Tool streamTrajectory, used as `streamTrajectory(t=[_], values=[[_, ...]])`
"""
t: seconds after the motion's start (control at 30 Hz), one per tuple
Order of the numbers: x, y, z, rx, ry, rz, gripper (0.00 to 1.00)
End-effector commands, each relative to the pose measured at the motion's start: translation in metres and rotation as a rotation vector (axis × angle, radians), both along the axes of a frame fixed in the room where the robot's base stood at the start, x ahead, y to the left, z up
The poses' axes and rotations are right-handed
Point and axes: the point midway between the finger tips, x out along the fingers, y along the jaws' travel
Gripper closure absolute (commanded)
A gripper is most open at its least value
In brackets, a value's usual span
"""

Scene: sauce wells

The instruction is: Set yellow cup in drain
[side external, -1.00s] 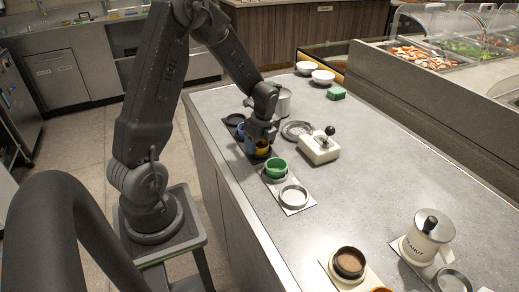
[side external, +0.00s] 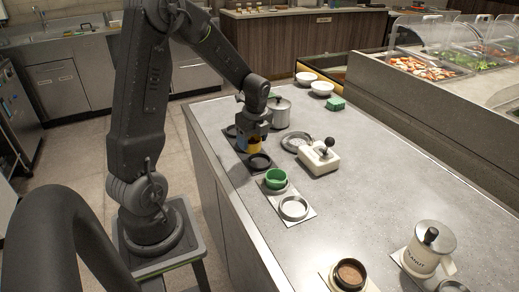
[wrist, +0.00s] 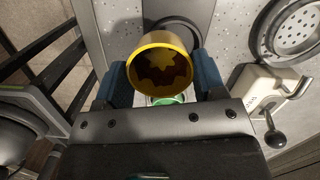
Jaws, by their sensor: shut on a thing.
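My gripper (side external: 254,142) is shut on the yellow cup (side external: 254,148), above the dark mat at the counter's left side. In the wrist view the yellow cup (wrist: 160,42) sits between the blue fingers, its mouth facing the camera with dark red-brown contents inside. An empty dark ring well (side external: 259,161) lies just in front of it. The drain, a round perforated metal dish (side external: 295,141), rests on the counter to the right of my gripper. It also shows at the upper right of the wrist view (wrist: 297,30), apart from the cup.
A white box with a black-knobbed lever (side external: 320,158) stands close by the drain. A metal pot (side external: 279,113) stands behind. The counter's right middle is clear.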

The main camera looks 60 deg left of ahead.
Motion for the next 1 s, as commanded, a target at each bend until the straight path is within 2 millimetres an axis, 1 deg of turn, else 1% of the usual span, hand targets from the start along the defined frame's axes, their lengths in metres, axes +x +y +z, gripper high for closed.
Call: streamTrajectory(t=[0.03,0.1,0.3,0.43,0.5,0.57,0.67,0.77,0.8,0.87,0.9,0.97,1.0], values=[[-0.010,0.008,0.009,0.003,-0.005,0.007,0.60],[-0.025,0.016,0.018,0.003,-0.005,0.007,0.60],[-0.057,0.037,0.041,0.002,-0.004,0.005,0.60],[-0.071,0.046,0.050,0.002,-0.002,0.004,0.60],[-0.073,0.049,0.053,0.001,-0.002,-0.001,0.60],[-0.071,0.052,0.055,0.000,-0.001,-0.008,0.60],[-0.053,0.058,0.057,0.000,0.000,-0.040,0.60],[-0.020,0.065,0.058,0.000,0.000,-0.090,0.60],[-0.002,0.067,0.057,-0.001,0.001,-0.115,0.60],[0.025,0.068,0.055,0.000,0.001,-0.154,0.60],[0.043,0.068,0.053,-0.001,0.002,-0.180,0.60],[0.070,0.066,0.049,-0.002,0.002,-0.217,0.60],[0.087,0.063,0.046,-0.002,0.003,-0.241,0.60]])
